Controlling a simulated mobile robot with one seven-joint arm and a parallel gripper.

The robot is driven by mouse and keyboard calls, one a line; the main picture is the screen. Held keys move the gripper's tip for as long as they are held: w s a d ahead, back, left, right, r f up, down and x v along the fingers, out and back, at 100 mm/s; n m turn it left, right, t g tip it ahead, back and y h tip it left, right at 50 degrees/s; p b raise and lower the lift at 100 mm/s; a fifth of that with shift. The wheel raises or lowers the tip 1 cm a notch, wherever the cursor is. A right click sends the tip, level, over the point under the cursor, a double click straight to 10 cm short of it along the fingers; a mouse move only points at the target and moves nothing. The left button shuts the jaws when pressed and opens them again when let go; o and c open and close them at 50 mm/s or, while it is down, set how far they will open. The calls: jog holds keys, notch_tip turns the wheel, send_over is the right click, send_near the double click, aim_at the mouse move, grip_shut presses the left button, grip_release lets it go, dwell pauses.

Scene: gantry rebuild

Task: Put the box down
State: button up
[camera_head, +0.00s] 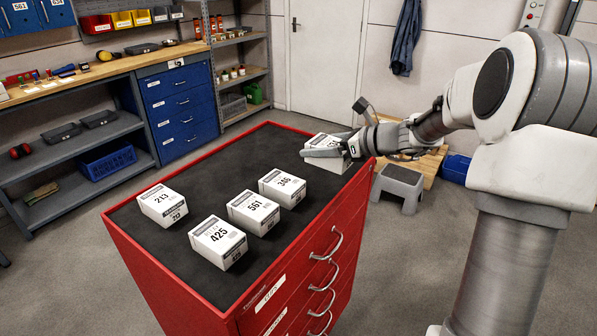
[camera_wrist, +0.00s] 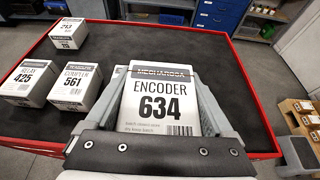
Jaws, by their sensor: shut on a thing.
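My gripper (camera_head: 345,150) is shut on a white box (camera_head: 324,141), with a finger on each side of it. In the wrist view the box (camera_wrist: 158,100) reads "ENCODER 634" and sits squarely between the fingers (camera_wrist: 160,88). The box is at the far right end of the red tool cabinet's dark top (camera_head: 200,188). Its underside is hidden, so I cannot tell whether it touches the mat or hangs just above it.
On the same top stand boxes 213 (camera_head: 163,206), 425 (camera_head: 217,242), 561 (camera_head: 253,212) and 346 (camera_head: 282,187). The mat's back middle is bare. A raised red rim (camera_head: 268,124) edges it. A grey step stool (camera_head: 398,186) stands beyond.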

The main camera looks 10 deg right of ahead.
send_over(298, 173)
notch_tip(298, 173, down, 7)
jog(key=shift+r+b, duration=0.2)
jog(key=shift+b, duration=0.2)
jog(key=shift+f+b, duration=0.4)
jog(key=shift+f, duration=1.6)
jog(key=shift+f, duration=0.15)
jog(key=o, duration=1.4)
jog(key=p+v, duration=0.1)
jog(key=v, duration=1.1)
